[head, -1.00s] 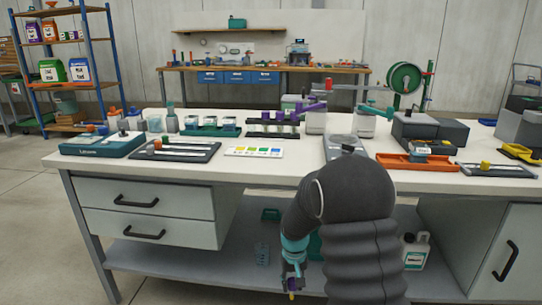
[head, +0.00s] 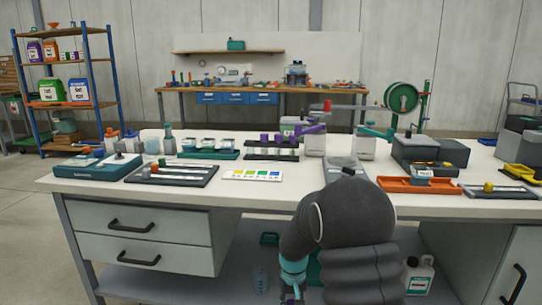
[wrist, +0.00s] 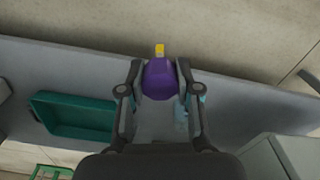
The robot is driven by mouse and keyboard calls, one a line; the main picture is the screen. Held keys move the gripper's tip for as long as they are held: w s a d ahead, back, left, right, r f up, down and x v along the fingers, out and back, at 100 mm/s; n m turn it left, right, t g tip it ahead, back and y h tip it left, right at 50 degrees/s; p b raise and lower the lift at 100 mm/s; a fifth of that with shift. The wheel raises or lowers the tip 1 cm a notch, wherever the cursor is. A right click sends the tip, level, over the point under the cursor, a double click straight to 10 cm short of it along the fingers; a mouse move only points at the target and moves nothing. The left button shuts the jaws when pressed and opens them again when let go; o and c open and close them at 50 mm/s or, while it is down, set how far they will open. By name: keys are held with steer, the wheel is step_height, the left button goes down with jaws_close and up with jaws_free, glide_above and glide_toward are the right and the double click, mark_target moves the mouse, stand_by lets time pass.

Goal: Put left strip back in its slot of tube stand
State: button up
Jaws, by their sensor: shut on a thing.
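My gripper (wrist: 160,85) is shut on a purple piece with a small yellow end, which I take to be the strip (wrist: 159,80). The gripper also shows at the bottom edge of the head view (head: 291,294), low in front of the bench and below its top. Two racks stand at the back of the bench top: a black one (head: 258,157) with purple pieces standing in it, and a teal one (head: 196,155) with several pale vials. The black one looks like the tube stand; its slots are too small to make out.
The white bench top (head: 300,192) holds a colour card (head: 253,176), a dark tray (head: 160,180) and an orange tray (head: 412,187). Drawers (head: 135,240) are at the left. A teal bin (wrist: 72,115) sits on the grey lower shelf.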

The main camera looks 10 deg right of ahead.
step_height(320, 180, up, 49)
stand_by(3.9)
